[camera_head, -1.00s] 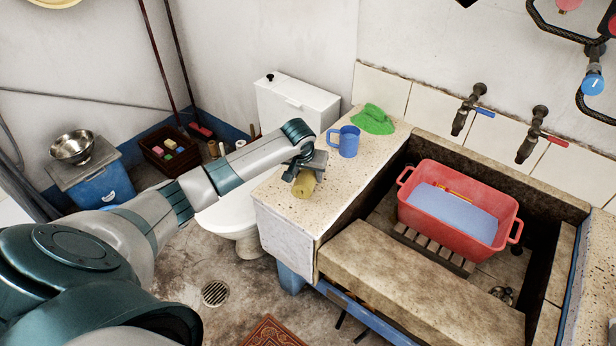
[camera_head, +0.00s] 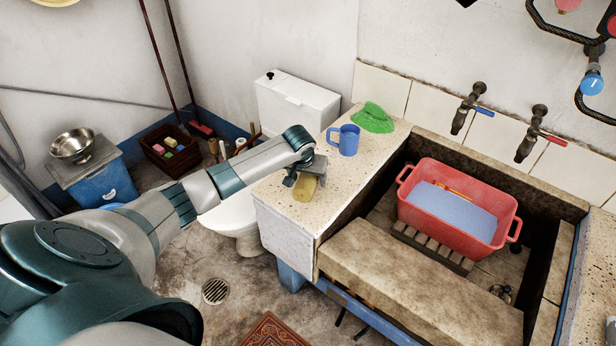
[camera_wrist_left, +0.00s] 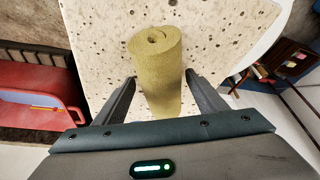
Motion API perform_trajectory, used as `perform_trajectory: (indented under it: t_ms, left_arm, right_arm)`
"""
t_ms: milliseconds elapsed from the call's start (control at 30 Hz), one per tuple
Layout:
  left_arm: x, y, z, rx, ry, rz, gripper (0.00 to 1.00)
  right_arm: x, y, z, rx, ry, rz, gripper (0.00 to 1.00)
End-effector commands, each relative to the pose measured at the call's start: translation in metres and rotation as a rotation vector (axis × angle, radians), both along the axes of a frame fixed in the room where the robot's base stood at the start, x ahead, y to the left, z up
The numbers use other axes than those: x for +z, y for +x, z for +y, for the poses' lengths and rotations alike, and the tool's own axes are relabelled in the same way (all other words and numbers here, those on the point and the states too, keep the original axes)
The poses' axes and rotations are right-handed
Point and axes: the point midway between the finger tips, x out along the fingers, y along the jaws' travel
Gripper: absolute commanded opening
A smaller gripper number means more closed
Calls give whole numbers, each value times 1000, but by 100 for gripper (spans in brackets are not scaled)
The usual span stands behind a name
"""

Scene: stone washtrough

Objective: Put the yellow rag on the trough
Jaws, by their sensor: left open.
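The yellow rag (camera_head: 305,187) is a rolled yellow-olive bundle on the speckled stone top of the trough (camera_head: 280,207), left of the basin. In the left wrist view the rag (camera_wrist_left: 158,75) lies lengthwise, its spiral end away from me. My left gripper (camera_head: 300,177) is at the rag, low over the stone top. In the left wrist view my left gripper (camera_wrist_left: 160,90) is open, one finger on each side of the rag's near part, with slight gaps. The rag's nearest end is hidden behind the gripper body. My right gripper is not in view.
A blue mug (camera_head: 348,142) and a green cloth (camera_head: 373,119) are on the stone top behind the gripper. A red tub (camera_head: 455,221) with blue contents stands in the basin. A toilet (camera_head: 297,107) is left of the trough. The stone top's front part is clear.

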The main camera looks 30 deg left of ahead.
Motion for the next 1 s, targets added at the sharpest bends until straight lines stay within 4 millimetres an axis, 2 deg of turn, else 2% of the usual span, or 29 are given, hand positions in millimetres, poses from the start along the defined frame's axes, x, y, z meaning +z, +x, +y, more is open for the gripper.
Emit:
perform_trajectory:
  t_ms: [233, 367, 800, 1000]
  left_arm:
    - [7, -1, 0, -1, 0, 0, 65]
    - [18, -6, -2, -1, 0, -1, 65]
    - [85, -32, -11, -2, 1, -3, 65]
    - [108, -41, -14, 0, -1, -1, 65]
  right_arm:
    - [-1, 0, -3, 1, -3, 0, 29]
    - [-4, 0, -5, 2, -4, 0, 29]
    - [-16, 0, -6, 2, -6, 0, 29]
    - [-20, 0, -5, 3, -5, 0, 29]
